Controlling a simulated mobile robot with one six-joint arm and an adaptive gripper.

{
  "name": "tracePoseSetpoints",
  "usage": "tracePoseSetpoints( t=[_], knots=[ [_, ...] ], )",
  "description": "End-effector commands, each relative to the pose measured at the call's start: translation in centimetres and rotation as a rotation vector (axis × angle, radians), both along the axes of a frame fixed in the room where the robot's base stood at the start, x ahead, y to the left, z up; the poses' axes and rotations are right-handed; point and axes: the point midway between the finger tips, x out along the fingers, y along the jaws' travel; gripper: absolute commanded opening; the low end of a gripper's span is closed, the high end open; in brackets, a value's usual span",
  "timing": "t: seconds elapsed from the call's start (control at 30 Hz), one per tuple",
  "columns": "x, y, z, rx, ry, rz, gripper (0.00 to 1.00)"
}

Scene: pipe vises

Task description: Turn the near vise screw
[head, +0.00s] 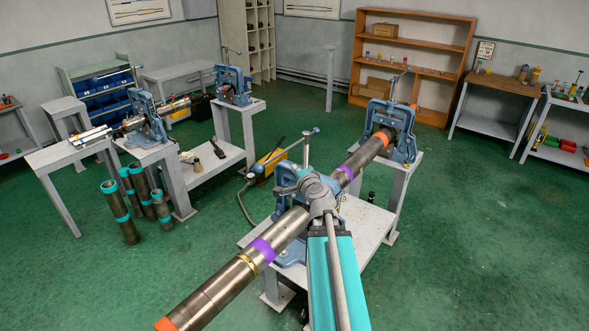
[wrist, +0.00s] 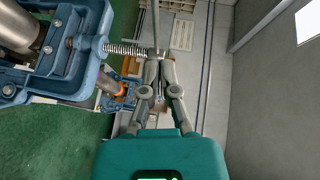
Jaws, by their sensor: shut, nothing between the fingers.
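The near vise (head: 291,248) is blue and stands on a grey table, with a long pipe (head: 287,232) through it. In the wrist view the vise body (wrist: 75,45) is at the left, and its threaded screw (wrist: 125,50) runs from it toward my fingertips. A thin handle bar (wrist: 156,18) extends from the screw's end, up in that view. It also shows in the head view (head: 303,137). My gripper (wrist: 160,56), with teal housing, is shut and empty, fingertips at the screw's end by the bar. I cannot tell whether they touch it. In the head view my gripper hides part of the vise.
A second blue vise (head: 400,130) supports the pipe's far end on its own table. More vises, and several short pipes (head: 140,195) on the floor, are at the left. A yellow device (head: 268,163) with a hose lies behind the near vise. Green floor is clear at the right.

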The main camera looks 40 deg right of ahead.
Motion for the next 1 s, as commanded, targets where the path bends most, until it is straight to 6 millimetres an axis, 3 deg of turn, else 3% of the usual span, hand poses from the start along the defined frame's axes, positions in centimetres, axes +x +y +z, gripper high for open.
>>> tracePoseSetpoints(
  t=[0.17,0.33,0.47,0.67,0.83,1.0],
  knots=[
    [0.0,0.0,0.0,0.0,0.0,0.001,0.0],
    [0.2,0.4,-0.2,-0.005,0.007,0.012,0.3],
    [0.8,1.9,-1.1,-0.028,0.035,0.059,0.53],
    [2.5,7.2,-4.2,-0.114,0.146,0.226,0.53],
    [3.4,13.9,-8.5,-0.227,0.296,0.442,0.53],
    [2.8,20.5,-13.4,-0.356,0.475,0.671,0.53]
  ],
)
